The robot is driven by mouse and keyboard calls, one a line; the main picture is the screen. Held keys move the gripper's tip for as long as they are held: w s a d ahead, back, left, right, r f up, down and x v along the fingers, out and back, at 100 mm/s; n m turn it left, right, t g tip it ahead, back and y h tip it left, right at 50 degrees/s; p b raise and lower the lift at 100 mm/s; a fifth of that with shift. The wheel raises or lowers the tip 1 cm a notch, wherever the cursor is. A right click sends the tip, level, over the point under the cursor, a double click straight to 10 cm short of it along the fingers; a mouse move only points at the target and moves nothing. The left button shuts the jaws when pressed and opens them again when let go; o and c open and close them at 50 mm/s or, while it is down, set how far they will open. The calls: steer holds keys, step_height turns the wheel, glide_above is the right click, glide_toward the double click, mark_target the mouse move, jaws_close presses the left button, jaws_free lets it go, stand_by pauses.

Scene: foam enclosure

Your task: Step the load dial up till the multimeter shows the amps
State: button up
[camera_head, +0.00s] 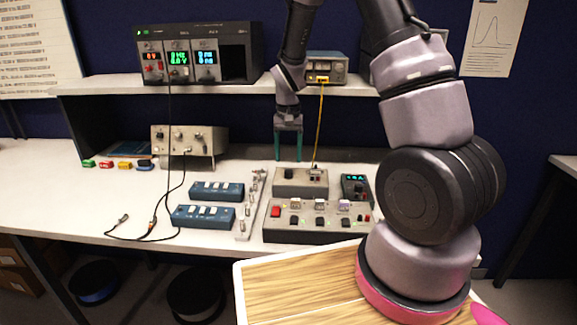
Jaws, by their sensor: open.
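My gripper (288,156) points straight down, its two teal fingers apart and empty. In the picture it is just above the beige load box (312,187). A dark round dial (289,173) is on the left of that box, just below the fingertips. The fingers look apart from the dial, but the exact gap is hard to tell. The multimeter (355,188) is a dark handheld unit with a small green display, right of the load box. Its reading is too small to make out.
A yellow cable (319,125) runs from the shelf instrument (328,68) down to the load box. Blue switch boxes (203,216) and black leads lie left.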

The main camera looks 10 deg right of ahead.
step_height(320, 180, up, 6)
steer(key=shift+f, duration=0.15)
stand_by(0.3)
step_height(320, 180, up, 6)
steer(key=r+t, duration=0.1)
glide_above(289, 170)
steer(key=s+d, duration=0.1)
steer(key=s, duration=0.1)
steer(key=s+d+r+t+y, duration=0.2)
steer(key=s+r, duration=0.4)
steer(key=r, duration=0.3)
steer(key=s+d+r+t, duration=0.1)
steer(key=s+r+t, duration=0.1)
steer(key=s+r, duration=0.2)
steer(key=s+d+r+t, duration=0.1)
steer(key=s+r, duration=0.4)
steer(key=s, duration=0.5)
steer(key=shift+s+d+m+t, duration=0.15)
steer(key=shift+s+m+t, duration=0.15)
steer(key=shift+t, duration=0.3)
